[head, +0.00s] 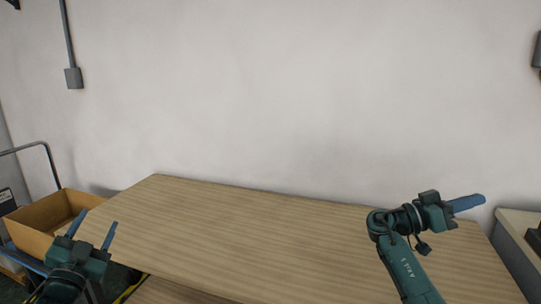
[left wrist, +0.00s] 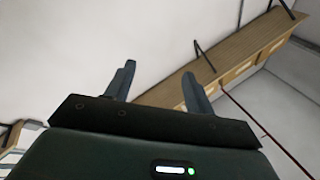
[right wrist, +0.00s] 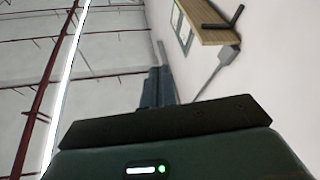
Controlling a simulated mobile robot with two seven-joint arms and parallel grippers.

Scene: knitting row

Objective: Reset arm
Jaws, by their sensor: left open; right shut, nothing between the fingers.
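My left gripper (head: 92,232) is at the lower left of the head view, near the table's left edge. Its two blue fingers are apart and nothing is between them. They also show spread in the left wrist view (left wrist: 157,88). My right gripper (head: 478,202) is at the right of the head view, over the table's right end, with its fingers pointing right. Its fingers are together and hold nothing. They also show closed in the right wrist view (right wrist: 157,88).
The wooden table (head: 230,230) is bare. A cardboard box (head: 40,220) stands at the left on a cart with a dark rail handle (head: 48,158). A pale-topped unit (head: 520,228) stands at the right. A white wall (head: 280,100) is behind the table.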

